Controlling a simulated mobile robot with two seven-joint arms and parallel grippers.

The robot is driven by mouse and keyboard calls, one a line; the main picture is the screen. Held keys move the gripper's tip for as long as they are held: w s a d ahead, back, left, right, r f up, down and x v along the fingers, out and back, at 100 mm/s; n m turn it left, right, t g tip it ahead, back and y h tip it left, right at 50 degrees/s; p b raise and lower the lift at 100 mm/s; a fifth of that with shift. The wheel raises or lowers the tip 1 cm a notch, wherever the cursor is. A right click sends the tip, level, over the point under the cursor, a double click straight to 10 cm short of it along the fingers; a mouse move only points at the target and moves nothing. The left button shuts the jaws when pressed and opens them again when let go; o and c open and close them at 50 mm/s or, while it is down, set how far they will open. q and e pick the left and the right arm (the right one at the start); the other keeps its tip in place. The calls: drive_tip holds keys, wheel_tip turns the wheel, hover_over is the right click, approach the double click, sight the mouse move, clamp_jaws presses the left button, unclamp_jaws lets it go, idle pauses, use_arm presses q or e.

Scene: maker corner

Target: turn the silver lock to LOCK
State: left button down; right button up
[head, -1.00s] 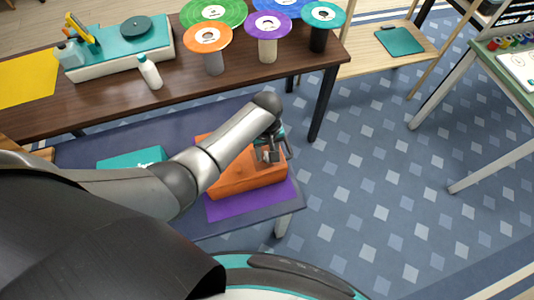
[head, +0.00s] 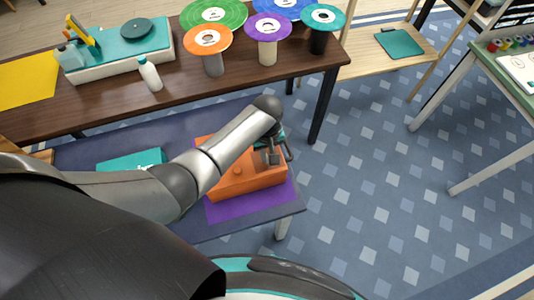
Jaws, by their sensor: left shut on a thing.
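An orange box (head: 240,182) sits on a purple mat (head: 225,209) on the low dark bench. A small orange knob shows on its top face. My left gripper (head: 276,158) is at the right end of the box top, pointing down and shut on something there. A grey metal piece shows at its fingertips, likely the silver lock; its markings and which way it points are too small to tell. My right gripper is not in view.
A teal box (head: 130,160) lies left on the low bench (head: 85,155). The brown table (head: 110,95) behind holds several coloured discs on stands, a white bottle (head: 150,75) and a teal-topped device (head: 118,48). The blue floor at right is clear.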

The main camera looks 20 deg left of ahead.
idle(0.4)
use_arm(q)
drive_tip(key=shift+r+m+p, duration=0.1)
drive_tip(key=shift+m+p, duration=0.55)
drive_tip(key=shift+m, duration=0.35)
drive_tip(key=m+p, duration=0.1)
drive_tip(key=m, duration=0.1)
drive_tip(key=shift+m, duration=0.3)
drive_tip(key=m+p, duration=0.1)
drive_tip(key=m, duration=0.4)
drive_tip(key=shift+p, duration=0.3)
drive_tip(key=m, duration=0.4)
drive_tip(key=shift+m+p, duration=0.3)
drive_tip(key=shift+m, duration=1.9)
